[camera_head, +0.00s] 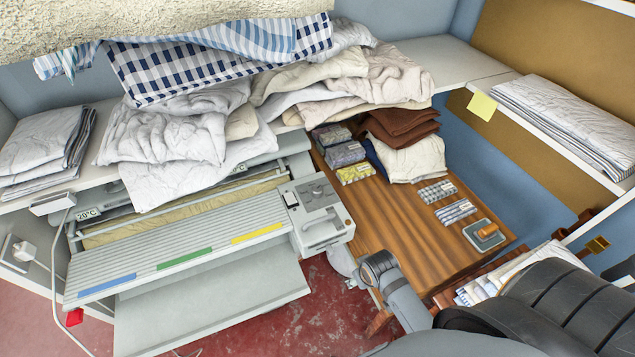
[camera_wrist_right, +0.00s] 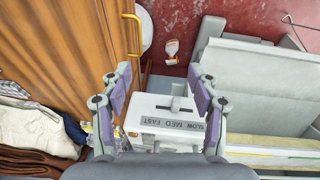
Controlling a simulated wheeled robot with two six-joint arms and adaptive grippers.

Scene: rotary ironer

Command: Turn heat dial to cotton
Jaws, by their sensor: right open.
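The rotary ironer (camera_head: 185,240) stands at the left with a white control box (camera_head: 322,228) at its right end. Small dark controls show on the box top, but I cannot tell which is the heat dial, and no cotton mark is readable. My right gripper (camera_wrist_right: 160,76) is open and empty in the right wrist view. Its two fingers frame the control box (camera_wrist_right: 165,112) from either side in the picture. A label (camera_wrist_right: 172,123) reading SLOW, MED, FAST shows on the box beside a dark slot. I cannot make out the right fingers in the head view. My left gripper is not in view.
White and brown linens (camera_head: 180,130) are heaped behind and over the ironer. A wooden table (camera_head: 385,235) with small packs stands right of the box. Red floor (camera_head: 310,310) is open in front.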

